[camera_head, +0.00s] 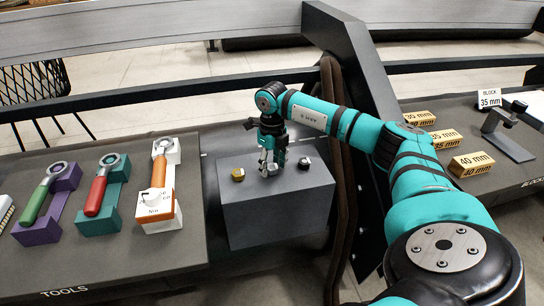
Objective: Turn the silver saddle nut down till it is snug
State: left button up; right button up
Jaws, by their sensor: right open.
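My right gripper (270,163) points down over the top of a dark grey block (275,213). Its fingers are apart around or just above a small silver nut (270,169); the fingers partly hide this nut, and I cannot tell whether they touch it. A brass-coloured nut (238,174) sits to its left on the same block. A darker silvery nut (304,163) sits to its right. Which silver one is the saddle nut, and how tightly it sits, I cannot tell. My left gripper is out of view.
On the tools table (90,265) at left, a green-handled tool (38,200), a red-handled tool (97,190) and an orange-handled tool (160,170) rest in holders. At right, yellow marked blocks (471,164) lie on another table. A dark beam (350,60) rises behind my arm.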

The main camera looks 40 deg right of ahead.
jog(key=n+p, duration=0.1)
jog(key=n, duration=0.4)
jog(key=shift+r, duration=0.1)
jog(key=n, duration=0.3)
jog(key=shift+n, duration=0.3)
jog(key=n, duration=0.8)
jog(key=shift+n, duration=0.3)
jog(key=n, duration=0.6)
jog(key=c, duration=0.9)
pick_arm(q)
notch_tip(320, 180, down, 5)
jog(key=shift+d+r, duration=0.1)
pick_arm(e)
jog(key=shift+c, duration=0.2)
